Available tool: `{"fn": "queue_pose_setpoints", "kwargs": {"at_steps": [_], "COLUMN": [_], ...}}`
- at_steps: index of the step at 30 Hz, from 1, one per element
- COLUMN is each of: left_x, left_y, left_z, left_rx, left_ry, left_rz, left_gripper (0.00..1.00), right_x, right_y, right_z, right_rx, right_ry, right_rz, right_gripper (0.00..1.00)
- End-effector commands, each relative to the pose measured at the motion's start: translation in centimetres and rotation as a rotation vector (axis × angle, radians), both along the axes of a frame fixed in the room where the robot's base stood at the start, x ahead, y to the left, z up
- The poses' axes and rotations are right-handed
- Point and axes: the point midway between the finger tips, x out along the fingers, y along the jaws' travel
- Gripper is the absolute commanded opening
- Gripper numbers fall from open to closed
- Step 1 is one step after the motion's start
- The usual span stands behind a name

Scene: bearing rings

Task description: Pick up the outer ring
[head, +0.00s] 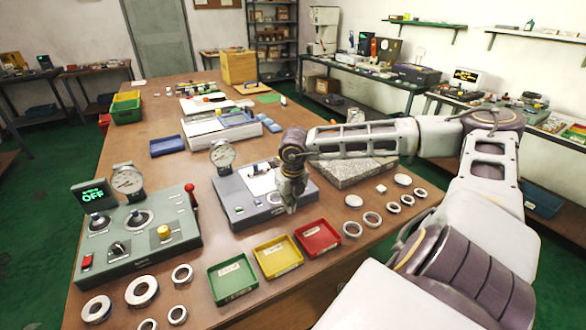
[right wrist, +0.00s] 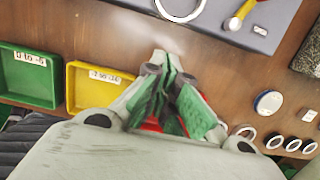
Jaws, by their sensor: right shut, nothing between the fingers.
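Several silver rings lie on the brown table. Right of the trays are a ring (head: 352,230) and others in a row; rings also show in the right wrist view (right wrist: 274,141). At the front left are a large ring (head: 142,291), another large ring (head: 96,309) and smaller ones. I cannot tell which one is the outer ring. My right gripper (head: 291,209) points down near the front edge of the grey gauge plate, apart from these rings. Its green-padded fingers (right wrist: 170,72) are shut and empty. My left gripper is not in view.
Green (head: 233,279), yellow (head: 278,256) and red (head: 317,238) trays stand in front of the gripper. The grey gauge plate (head: 235,205) and green control box (head: 140,240) are behind and left. A granite block (head: 362,172) lies right.

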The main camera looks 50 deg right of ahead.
Motion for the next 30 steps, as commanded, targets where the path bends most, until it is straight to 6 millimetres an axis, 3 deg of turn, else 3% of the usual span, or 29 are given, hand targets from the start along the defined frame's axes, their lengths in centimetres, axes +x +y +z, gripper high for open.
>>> {"fn": "queue_pose_setpoints", "kwargs": {"at_steps": [15, 29, 30], "left_x": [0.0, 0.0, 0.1], "left_y": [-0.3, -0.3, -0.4], "left_z": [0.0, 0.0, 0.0], "left_rx": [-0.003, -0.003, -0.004], "left_ry": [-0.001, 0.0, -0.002], "left_rz": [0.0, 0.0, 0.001], "left_gripper": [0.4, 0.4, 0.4], "right_x": [-2.3, -2.5, -2.5], "right_y": [0.6, 0.8, 0.8], "right_z": [0.0, 0.0, 0.0], "right_rx": [-0.002, 0.0, 0.0], "right_ry": [0.0, 0.0, 0.0], "right_rz": [0.001, -0.001, -0.001], "right_gripper": [0.0, 0.0, 0.04]}}
